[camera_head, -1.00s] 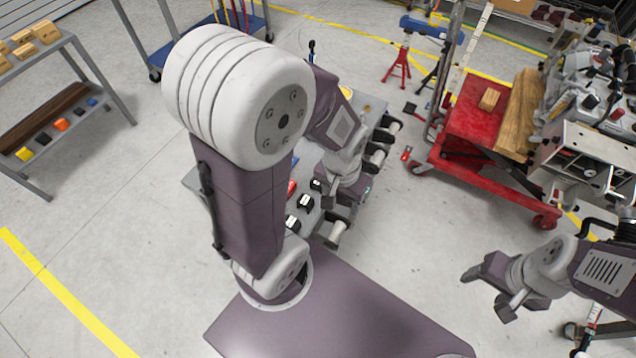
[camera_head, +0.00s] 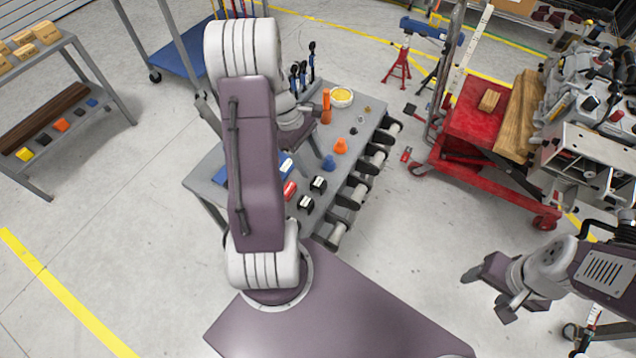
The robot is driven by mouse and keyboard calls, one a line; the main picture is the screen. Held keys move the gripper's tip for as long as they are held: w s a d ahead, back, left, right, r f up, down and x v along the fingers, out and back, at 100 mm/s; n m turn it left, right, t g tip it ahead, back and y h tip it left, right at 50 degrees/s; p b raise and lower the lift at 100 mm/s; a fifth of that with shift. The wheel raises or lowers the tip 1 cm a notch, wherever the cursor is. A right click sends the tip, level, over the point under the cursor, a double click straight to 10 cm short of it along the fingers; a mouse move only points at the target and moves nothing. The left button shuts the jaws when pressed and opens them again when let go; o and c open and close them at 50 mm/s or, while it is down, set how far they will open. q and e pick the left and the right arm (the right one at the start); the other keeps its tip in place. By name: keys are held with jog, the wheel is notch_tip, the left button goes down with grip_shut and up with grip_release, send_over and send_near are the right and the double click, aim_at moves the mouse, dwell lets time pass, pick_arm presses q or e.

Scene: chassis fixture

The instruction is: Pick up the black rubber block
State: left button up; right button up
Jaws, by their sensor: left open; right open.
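A small black block (camera_head: 44,140), which looks like the rubber block, lies on the lower shelf of the rack at the far left, between a yellow block (camera_head: 25,154) and an orange block (camera_head: 61,125). My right gripper (camera_head: 485,291) is open and empty over the floor at the lower right, far from the block.
A dark blue block (camera_head: 92,102) and a brown plank (camera_head: 42,118) share the rack shelf. The workbench (camera_head: 205,180) holds tools and small parts. A red cart (camera_head: 470,118) stands at the right. The floor between rack and workbench is clear.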

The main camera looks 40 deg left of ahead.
aim_at(318, 181)
pick_arm(q)
jog(key=f, duration=0.3)
jog(key=shift+s+d+f, duration=0.15)
jog(key=shift+s+d, duration=0.15)
jog(key=shift+d, duration=0.1)
jog(key=shift+w+f, duration=0.1)
jog(key=shift+f, duration=0.2)
jog(key=b+x, duration=0.1)
jog(key=x, duration=0.3)
jog(key=shift+d, duration=0.15)
jog(key=shift+d+f, duration=0.15)
jog(key=shift+f, duration=0.3)
grip_shut()
